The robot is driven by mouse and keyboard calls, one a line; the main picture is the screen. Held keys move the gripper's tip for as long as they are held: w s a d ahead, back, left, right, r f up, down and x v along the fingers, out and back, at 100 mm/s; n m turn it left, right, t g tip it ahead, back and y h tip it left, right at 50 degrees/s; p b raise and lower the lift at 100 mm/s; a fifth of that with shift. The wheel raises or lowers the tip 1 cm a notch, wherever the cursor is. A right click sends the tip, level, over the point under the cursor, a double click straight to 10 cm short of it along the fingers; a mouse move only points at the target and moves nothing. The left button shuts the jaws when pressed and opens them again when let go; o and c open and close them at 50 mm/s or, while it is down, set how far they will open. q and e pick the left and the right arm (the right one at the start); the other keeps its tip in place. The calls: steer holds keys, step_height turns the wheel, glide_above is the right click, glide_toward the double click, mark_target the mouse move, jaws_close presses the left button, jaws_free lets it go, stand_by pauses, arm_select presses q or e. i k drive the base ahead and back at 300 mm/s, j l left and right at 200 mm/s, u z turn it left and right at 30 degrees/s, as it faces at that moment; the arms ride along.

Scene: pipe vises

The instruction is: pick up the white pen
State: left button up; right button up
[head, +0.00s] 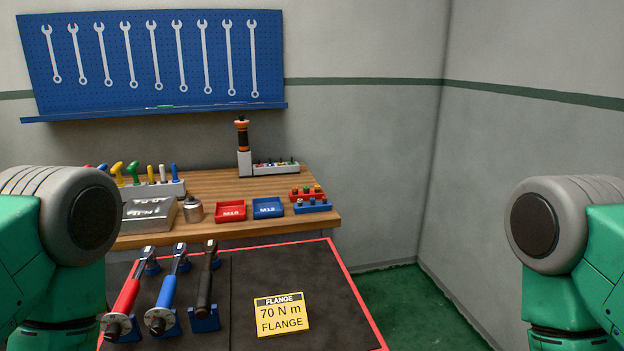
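A slim white upright item (163,174), which looks like the white pen, stands in a grey rack (168,188) at the back left of the wooden bench. A yellow item (151,174) stands on its left and a blue one (174,173) on its right. Its lower end is hidden in the rack. It is too small to tell for certain that it is a pen. Only the green and grey links of my arms show at the left and right edges. Neither gripper is in view.
My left arm hides part of the wooden bench (225,184). A metal box (149,215) and a can (193,211) stand before the rack. Three torque wrenches (166,292) and a yellow flange card (281,314) lie on the black mat (330,290). A blue wrench board (150,90) hangs behind.

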mark_target(164, 181)
steer(key=j+u, duration=0.1)
steer(key=j, duration=0.4)
steer(key=j+u, duration=0.15)
steer(key=j, duration=0.35)
steer(key=i+j+u, duration=0.1)
steer(key=j, duration=0.35)
steer(key=j+u, duration=0.1)
steer(key=j, duration=0.4)
steer(key=i+j+u, duration=0.15)
steer(key=j, duration=0.35)
steer(key=i+j+u, duration=0.1)
steer(key=j, duration=0.35)
steer(key=i+j+u, duration=0.15)
steer(key=i+j, duration=0.15)
steer(key=i+j+u, duration=0.1)
steer(key=i+j, duration=0.15)
steer(key=i, duration=0.2)
steer(key=z, duration=1.3)
steer(key=i+j+u, duration=0.1)
steer(key=u, duration=0.25)
steer(key=i, duration=0.1)
